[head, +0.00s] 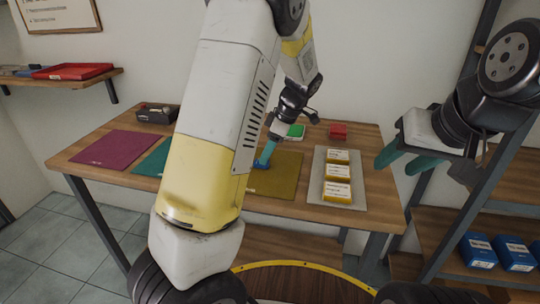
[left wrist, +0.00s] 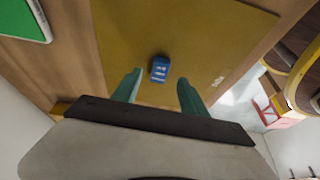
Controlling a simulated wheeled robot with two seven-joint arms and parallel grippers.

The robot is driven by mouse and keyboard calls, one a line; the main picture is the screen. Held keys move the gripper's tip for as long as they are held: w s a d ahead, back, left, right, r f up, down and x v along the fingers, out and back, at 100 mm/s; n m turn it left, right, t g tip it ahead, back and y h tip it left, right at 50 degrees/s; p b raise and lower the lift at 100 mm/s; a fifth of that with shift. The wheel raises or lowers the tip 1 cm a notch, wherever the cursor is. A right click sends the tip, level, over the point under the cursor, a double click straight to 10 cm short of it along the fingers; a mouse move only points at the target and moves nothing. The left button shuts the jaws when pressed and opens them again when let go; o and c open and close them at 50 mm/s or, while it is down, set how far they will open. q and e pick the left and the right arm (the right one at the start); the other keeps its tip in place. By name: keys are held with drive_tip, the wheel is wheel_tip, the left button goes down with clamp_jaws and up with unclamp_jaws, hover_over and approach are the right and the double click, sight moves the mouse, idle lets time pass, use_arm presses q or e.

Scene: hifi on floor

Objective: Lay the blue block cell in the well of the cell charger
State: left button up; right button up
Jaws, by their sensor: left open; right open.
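The blue block cell (left wrist: 159,69), with pale markings, lies on an olive-yellow mat (left wrist: 200,45). In the head view it seems to be the small blue patch (head: 261,164), partly hidden by my arm. My left gripper (left wrist: 159,77) is open above the mat, with the block between and just beyond its teal fingertips; it also shows in the head view (head: 267,154). My right gripper (head: 402,162) is open and empty, right of the table. I cannot pick out the cell charger for sure; a dark open box (head: 157,113) stands at the table's back left.
A green item (head: 296,131) and a red item (head: 338,131) sit at the table's back. A grey tray (head: 356,169) holds yellow boxes. Magenta (head: 115,148) and teal (head: 153,160) mats lie left. Blue boxes (head: 478,252) stand on a shelf at right.

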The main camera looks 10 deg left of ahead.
use_arm(q)
drive_tip(key=x, duration=0.3)
drive_tip(key=shift+f, duration=0.15)
drive_tip(key=shift+c, duration=0.4)
clamp_jaws()
